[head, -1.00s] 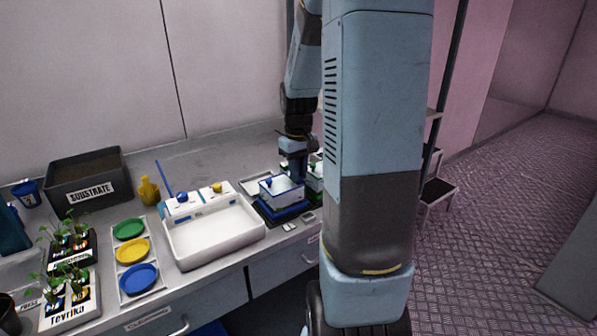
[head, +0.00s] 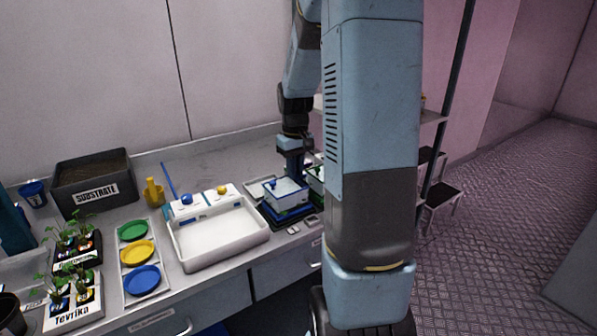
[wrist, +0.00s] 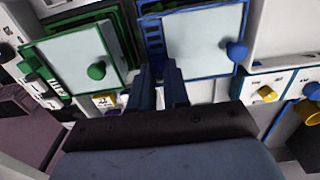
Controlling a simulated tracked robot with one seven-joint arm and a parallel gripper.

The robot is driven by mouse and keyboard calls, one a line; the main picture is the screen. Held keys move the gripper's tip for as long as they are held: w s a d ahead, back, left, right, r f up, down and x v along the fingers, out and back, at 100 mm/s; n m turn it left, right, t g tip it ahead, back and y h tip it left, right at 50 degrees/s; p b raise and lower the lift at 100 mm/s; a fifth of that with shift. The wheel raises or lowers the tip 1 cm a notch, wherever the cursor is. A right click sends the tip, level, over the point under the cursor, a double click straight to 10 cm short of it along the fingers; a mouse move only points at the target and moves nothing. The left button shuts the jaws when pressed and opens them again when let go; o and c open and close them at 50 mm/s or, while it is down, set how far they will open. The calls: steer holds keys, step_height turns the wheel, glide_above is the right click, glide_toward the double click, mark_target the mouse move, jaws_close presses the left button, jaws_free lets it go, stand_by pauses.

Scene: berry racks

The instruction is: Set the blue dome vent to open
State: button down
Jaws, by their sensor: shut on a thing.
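The blue dome (head: 289,190) is a clear-topped box with a blue rim and a blue knob. It stands on the bench beside the white basin. In the wrist view the blue dome (wrist: 205,38) fills the top middle, its blue knob (wrist: 236,51) on the right. A blue slatted vent (wrist: 152,38) lies along its left edge. My gripper (wrist: 159,68) is at the lower left corner of the blue dome, by the vent. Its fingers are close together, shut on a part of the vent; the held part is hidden. In the head view my gripper (head: 294,172) is behind the blue dome.
A green dome (wrist: 82,55) with a green knob stands close on the left in the wrist view. The white basin (head: 218,238), a substrate box (head: 70,205), coloured dishes and plant trays stand along the bench.

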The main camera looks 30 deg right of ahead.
steer(key=c, duration=1.1)
jaws_free()
steer(key=shift+r, duration=0.1)
step_height(320, 180, up, 14)
steer(key=shift+f, duration=0.25)
steer(key=s+a+r+t, duration=0.1)
steer(key=s+a+t, duration=0.1)
steer(key=s+a, duration=0.3)
steer(key=s+a+r+t, duration=0.1)
steer(key=s+a, duration=0.4)
steer(key=s, duration=0.4)
steer(key=s+a+r+t, duration=0.1)
steer(key=s+a+t, duration=0.1)
steer(key=s+a, duration=0.4)
steer(key=shift+s+r+t, duration=0.1)
steer(key=shift+s+t, duration=0.2)
steer(key=shift+s, duration=0.5)
